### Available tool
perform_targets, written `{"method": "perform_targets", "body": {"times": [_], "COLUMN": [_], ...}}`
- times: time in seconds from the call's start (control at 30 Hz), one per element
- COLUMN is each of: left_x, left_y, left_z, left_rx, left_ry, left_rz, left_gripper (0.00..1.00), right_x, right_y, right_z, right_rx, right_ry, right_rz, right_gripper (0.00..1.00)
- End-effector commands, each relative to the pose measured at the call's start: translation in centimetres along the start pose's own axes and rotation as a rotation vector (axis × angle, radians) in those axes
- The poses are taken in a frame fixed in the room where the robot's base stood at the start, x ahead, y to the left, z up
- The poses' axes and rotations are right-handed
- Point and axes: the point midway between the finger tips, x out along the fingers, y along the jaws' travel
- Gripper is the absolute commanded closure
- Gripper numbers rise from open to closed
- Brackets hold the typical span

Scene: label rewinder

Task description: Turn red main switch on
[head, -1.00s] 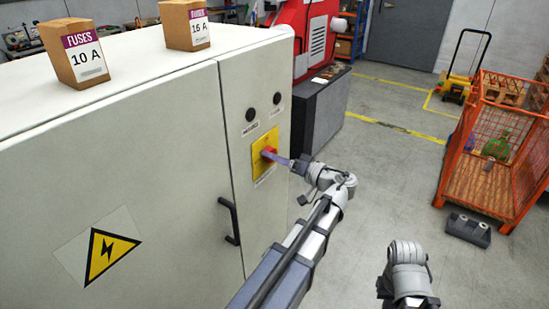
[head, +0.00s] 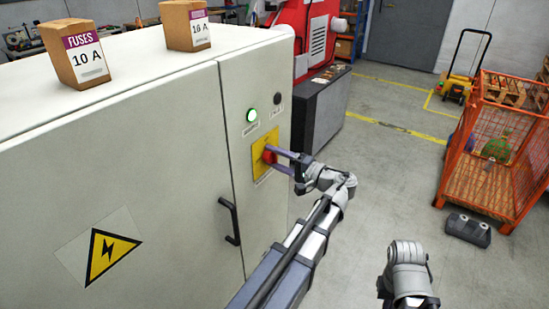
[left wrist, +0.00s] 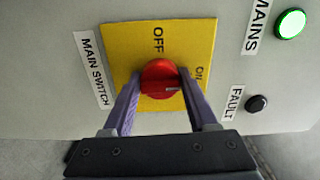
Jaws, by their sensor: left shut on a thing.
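The red main switch (head: 268,156) sits on a yellow plate (head: 261,145) on the cabinet's narrow right panel. In the left wrist view the red knob (left wrist: 160,78) lies between the two purple fingers of my left gripper (left wrist: 160,97), which is shut on it. The yellow plate (left wrist: 125,42) reads OFF and ON, and the knob's pale mark is on its right side, toward ON. The mains lamp (head: 252,115) glows green and also shows in the wrist view (left wrist: 290,24). The fault lamp (left wrist: 257,104) is dark. My right gripper is not visible; only a grey arm part shows.
Two fuse boxes, 10 A (head: 76,52) and 16 A (head: 186,25), stand on the cabinet top (head: 130,70). A black door handle (head: 230,221) is left of the switch. An orange mesh crate (head: 490,150) stands at the right. Grey floor lies between.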

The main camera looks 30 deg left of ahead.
Motion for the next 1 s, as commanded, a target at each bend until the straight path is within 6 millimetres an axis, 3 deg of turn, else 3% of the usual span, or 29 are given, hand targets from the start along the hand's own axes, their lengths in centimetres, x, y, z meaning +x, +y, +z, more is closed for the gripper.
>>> {"method": "perform_targets", "body": {"times": [0.7, 0.73, 1.0], "left_x": [-0.02, -0.02, -0.01], "left_y": [0.04, 0.04, 0.01], "left_z": [0.00, 0.00, -0.01], "left_rx": [0.065, 0.065, 0.064], "left_ry": [0.001, 0.001, 0.000], "left_rz": [0.002, 0.002, 0.001], "left_gripper": [0.97, 0.39, 0.11], "right_x": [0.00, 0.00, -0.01], "right_y": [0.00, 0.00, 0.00], "right_z": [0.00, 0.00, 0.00], "right_rx": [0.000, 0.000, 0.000], "right_ry": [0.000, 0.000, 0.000], "right_rz": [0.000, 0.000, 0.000], "right_gripper": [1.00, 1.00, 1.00]}}
